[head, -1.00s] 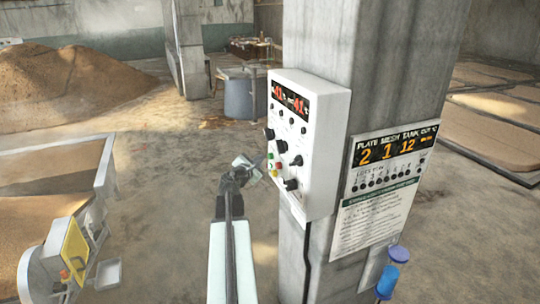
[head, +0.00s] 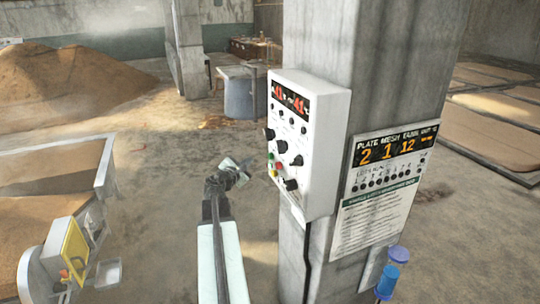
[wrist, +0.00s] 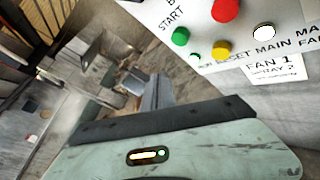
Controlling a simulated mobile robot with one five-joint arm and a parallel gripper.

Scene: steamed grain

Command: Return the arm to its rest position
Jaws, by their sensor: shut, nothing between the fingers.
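My gripper (head: 240,168) is shut and empty in the head view, at the end of my arm, just left of the white control box and apart from it. The control box (head: 310,150) is fixed to a concrete pillar and has red number displays, black knobs and coloured buttons. In the wrist view the lower part of the control box (wrist: 240,48) shows close up at the upper right, with red, green and yellow buttons and a label reading "FAN 1". The gripper's pale green body fills the bottom of that view.
The concrete pillar (head: 375,60) stands right of my arm, with a second panel (head: 385,185) and a blue cylinder (head: 393,278) on it. A grain bin (head: 107,165) with a yellow-faced box (head: 75,250) is at left. Open floor (head: 165,180) lies between bin and pillar.

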